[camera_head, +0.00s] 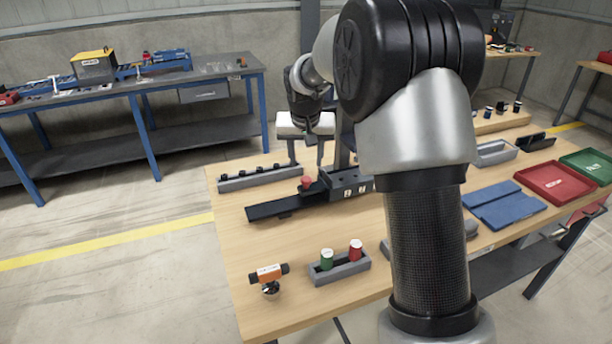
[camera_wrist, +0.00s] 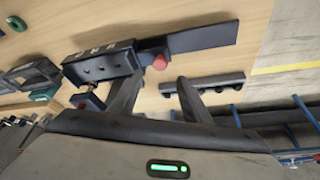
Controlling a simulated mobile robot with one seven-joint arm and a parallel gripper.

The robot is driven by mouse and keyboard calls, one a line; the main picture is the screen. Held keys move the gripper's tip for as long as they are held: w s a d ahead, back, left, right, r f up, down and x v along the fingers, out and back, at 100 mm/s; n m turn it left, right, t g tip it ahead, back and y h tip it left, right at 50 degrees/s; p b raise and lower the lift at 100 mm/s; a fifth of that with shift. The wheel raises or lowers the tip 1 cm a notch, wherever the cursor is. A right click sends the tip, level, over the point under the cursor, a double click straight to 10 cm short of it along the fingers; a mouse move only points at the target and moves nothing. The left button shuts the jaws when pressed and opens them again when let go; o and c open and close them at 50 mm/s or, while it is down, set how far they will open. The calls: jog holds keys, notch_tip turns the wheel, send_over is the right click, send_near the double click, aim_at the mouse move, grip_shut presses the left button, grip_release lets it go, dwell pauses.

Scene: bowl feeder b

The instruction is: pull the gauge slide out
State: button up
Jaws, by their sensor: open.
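The gauge is a dark block (camera_head: 350,186) with white number labels. A long flat black bar (camera_head: 272,208) extends from it to the left. A red knob (camera_head: 306,181) stands where bar and block meet. In the wrist view the block (camera_wrist: 100,66), the red knob (camera_wrist: 159,63) and the bar (camera_wrist: 208,37) all show. I cannot tell which part is the slide. My gripper (camera_head: 314,147) is above and behind the gauge. In the wrist view its fingers (camera_wrist: 157,83) are spread and empty, with the knob just beyond the gap between their tips.
A grey rail with black pegs (camera_head: 260,178) lies behind the bar. A grey holder (camera_head: 340,270) with a green and a red cylinder stands in front, beside an orange part (camera_head: 268,273). Blue pads (camera_head: 508,208) and a red tray (camera_head: 557,182) lie right. The table's left front is mostly bare.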

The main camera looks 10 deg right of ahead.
aim_at(306, 179)
jog(key=x, duration=0.8)
jog(key=shift+w+d+f, duration=0.1)
jog(key=shift+w+f, duration=0.05)
jog(key=shift+f, duration=0.2)
grip_shut()
